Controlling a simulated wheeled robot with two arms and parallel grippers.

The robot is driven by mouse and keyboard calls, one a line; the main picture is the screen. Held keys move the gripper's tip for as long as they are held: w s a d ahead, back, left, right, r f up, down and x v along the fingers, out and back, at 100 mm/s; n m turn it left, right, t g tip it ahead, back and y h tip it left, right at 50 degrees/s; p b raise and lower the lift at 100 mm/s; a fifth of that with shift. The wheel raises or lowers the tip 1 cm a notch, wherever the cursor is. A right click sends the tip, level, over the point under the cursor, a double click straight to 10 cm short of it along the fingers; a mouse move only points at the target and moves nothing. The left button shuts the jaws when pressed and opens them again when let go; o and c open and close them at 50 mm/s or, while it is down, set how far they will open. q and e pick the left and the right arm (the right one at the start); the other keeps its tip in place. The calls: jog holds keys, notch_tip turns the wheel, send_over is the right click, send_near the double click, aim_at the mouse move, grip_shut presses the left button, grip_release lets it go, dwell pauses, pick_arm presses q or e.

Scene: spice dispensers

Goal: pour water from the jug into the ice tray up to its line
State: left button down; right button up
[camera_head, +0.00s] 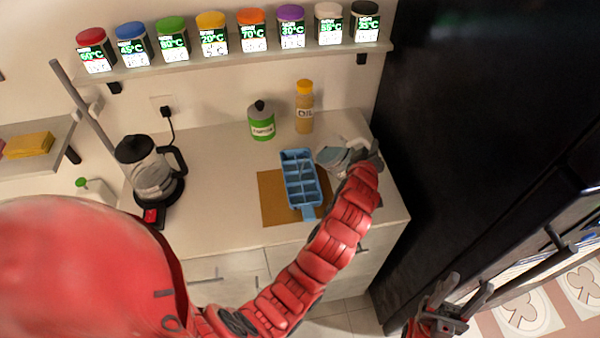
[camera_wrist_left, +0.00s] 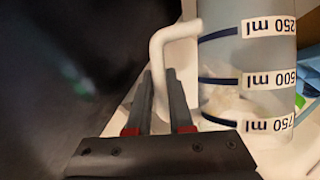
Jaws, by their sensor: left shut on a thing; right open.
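The blue ice tray (camera_head: 308,211) lies on a brown board (camera_head: 270,204) on the counter. The clear measuring jug (camera_head: 333,156) is tilted to the left at the tray's right side, its mouth near the tray's far right edge. My left gripper (camera_head: 367,153) is shut on its white handle; the handle also shows between the fingers in the left wrist view (camera_wrist_left: 163,55). The jug's 250, 500 and 750 ml marks (camera_wrist_left: 262,78) read upside down there. A pale streak crosses the tray's far part; I cannot tell the tray's water level. My right gripper (camera_head: 460,300) is open and empty, low at the right.
A glass kettle (camera_head: 152,175) stands at the counter's left. A green-labelled bottle (camera_head: 262,122) and an oil bottle (camera_head: 304,108) stand behind the tray. A shelf (camera_head: 190,67) of coloured dispensers is above. A tall black fridge (camera_head: 470,120) borders the right side.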

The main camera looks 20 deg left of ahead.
pick_arm(q)
jog(key=shift+s+a+r+n+t+h+p, duration=0.2)
jog(key=shift+a+r+n+t+h+p, duration=0.2)
jog(key=shift+a+n+p, duration=0.55)
dwell(2.2)
jog(key=shift+d+m, duration=0.25)
